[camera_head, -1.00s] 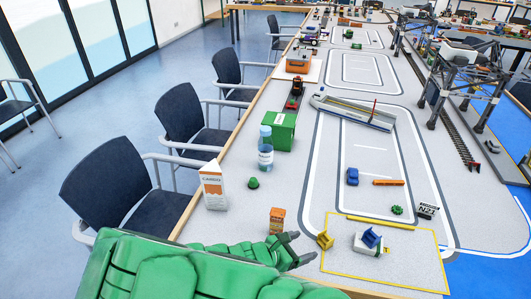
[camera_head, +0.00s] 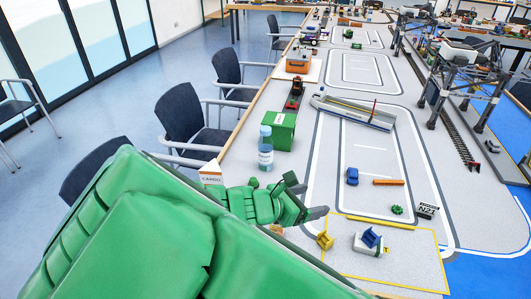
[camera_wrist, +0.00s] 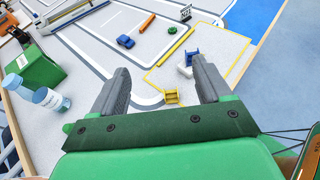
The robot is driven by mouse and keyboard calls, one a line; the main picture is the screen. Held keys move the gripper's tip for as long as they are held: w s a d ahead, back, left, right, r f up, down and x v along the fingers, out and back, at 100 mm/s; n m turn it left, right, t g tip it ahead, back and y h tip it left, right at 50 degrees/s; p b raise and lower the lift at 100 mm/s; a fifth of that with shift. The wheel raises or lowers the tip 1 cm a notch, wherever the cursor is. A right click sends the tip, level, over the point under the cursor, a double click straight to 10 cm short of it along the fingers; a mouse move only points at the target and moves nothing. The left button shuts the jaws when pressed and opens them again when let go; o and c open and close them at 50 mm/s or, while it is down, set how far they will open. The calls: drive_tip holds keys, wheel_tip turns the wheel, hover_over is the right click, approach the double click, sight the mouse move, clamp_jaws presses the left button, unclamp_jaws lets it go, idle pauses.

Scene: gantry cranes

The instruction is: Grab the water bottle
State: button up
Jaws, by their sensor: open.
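The water bottle (camera_head: 265,150) is clear with a blue cap and a white label. It stands upright on the table's left side in the head view, in front of a green box. In the wrist view the bottle (camera_wrist: 50,98) shows at the left, outside the jaws. My gripper (camera_head: 309,199) is open and empty, to the right of the bottle and nearer the camera. In the wrist view my gripper (camera_wrist: 161,88) has its two fingers spread, with table surface between them.
The green box (camera_head: 279,131) stands right behind the bottle. A cargo carton (camera_head: 210,173) is left of it, partly hidden by my arm. A yellow chair-like piece (camera_head: 325,240) and a blue one (camera_head: 371,238) stand at the right. Chairs line the table's left edge.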

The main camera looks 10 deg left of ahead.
wheel_tip(320, 180, up, 7)
drive_tip(key=w+a+f+m+g+y, duration=0.2)
drive_tip(key=w+a+f+m+y, duration=0.2)
drive_tip(key=w+a+f+y, duration=0.45)
drive_tip(key=w+a+f+m+y, duration=0.4)
drive_tip(key=w+a, duration=0.4)
drive_tip(key=a, duration=0.2)
wheel_tip(320, 180, up, 14)
drive_tip(key=m+t+y, duration=0.5)
drive_tip(key=m+y, duration=0.5)
hover_over(267, 136)
drive_tip(key=v, duration=0.4)
wheel_tip(267, 136, down, 18)
drive_tip(key=shift+s+a+f, duration=0.1)
drive_tip(key=shift+a+f, duration=0.05)
drive_tip(key=shift+f, duration=0.1)
drive_tip(key=shift+x, duration=1.2)
drive_tip(key=shift+w+a+f, duration=0.2)
drive_tip(key=shift+w+a, duration=0.25)
drive_tip(key=shift+w, duration=0.3)
drive_tip(key=shift+x, duration=1.8)
drive_tip(key=shift+w+d, duration=0.1)
drive_tip(key=shift+d, duration=0.05)
clamp_jaws()
